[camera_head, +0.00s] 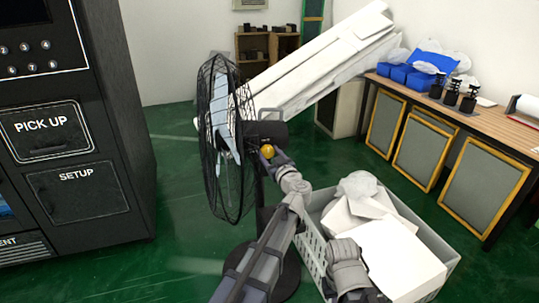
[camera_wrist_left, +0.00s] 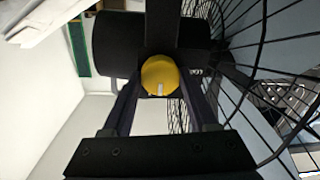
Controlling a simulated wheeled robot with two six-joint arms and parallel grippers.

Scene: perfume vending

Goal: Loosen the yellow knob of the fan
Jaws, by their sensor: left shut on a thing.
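The black standing fan (camera_head: 213,130) is in the middle of the head view, its round wire cage facing left. Its yellow knob (camera_head: 267,151) is on the side of the fan's neck, just below the dark motor housing. My left gripper (camera_head: 272,157) reaches up to the knob and is shut on it. In the left wrist view the yellow knob (camera_wrist_left: 160,76) sits between the two dark fingers, below the black motor housing (camera_wrist_left: 120,45). A small pale mark shows on the knob's face.
A grey crate (camera_head: 318,255) with white boxes and sheets stands to the right of the fan. A black vending machine (camera_head: 129,160) is at the left. A wooden table (camera_head: 415,90) runs along the right. Green floor (camera_head: 180,200) is clear between machine and fan.

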